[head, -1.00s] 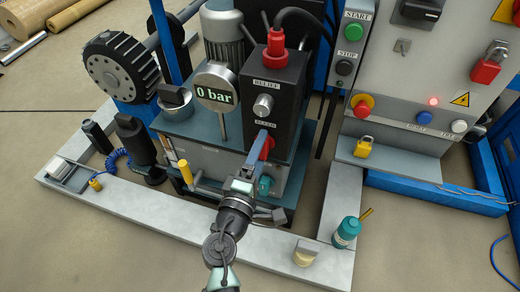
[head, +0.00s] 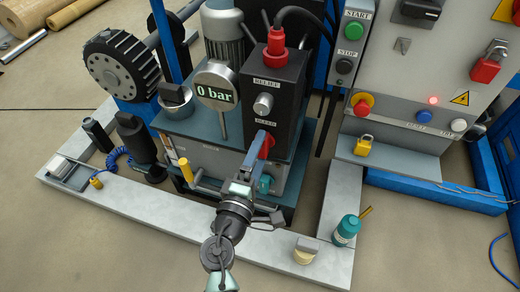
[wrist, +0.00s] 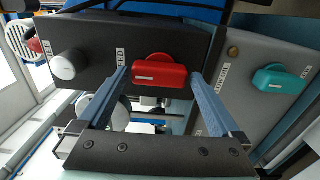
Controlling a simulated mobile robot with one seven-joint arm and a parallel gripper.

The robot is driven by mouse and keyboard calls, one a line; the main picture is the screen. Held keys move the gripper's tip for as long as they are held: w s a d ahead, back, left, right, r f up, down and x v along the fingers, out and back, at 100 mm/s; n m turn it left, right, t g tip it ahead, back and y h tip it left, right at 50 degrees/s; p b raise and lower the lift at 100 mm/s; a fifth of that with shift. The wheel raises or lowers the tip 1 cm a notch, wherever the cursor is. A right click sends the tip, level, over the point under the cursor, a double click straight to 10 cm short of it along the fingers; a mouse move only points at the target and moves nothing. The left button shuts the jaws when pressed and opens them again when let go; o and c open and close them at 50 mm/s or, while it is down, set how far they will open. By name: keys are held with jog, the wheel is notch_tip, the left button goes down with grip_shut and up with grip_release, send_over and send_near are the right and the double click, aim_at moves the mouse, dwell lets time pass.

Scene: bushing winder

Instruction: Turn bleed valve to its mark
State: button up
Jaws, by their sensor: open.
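The bleed valve is a red handle (wrist: 159,75) with a short white line on its face, on the front of a black block below the label BLEED. In the wrist view it sits between the blue fingers of my gripper (wrist: 160,92), with a gap on each side. The handle also shows in the head view (head: 267,147), partly hidden by my gripper (head: 257,149). My gripper is open and holds nothing. I cannot make out a target mark around the handle.
A silver relief knob (head: 264,105) is above the bleed valve. A teal handle (wrist: 280,77) is beside it in the wrist view. A yellow-handled lever (head: 186,170) stands left of my arm. A gauge (head: 216,88) reads 0 bar. A teal bottle (head: 347,231) stands lower right.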

jog(key=p+v, duration=0.2)
jog(key=v, duration=1)
jog(key=shift+p, duration=0.35)
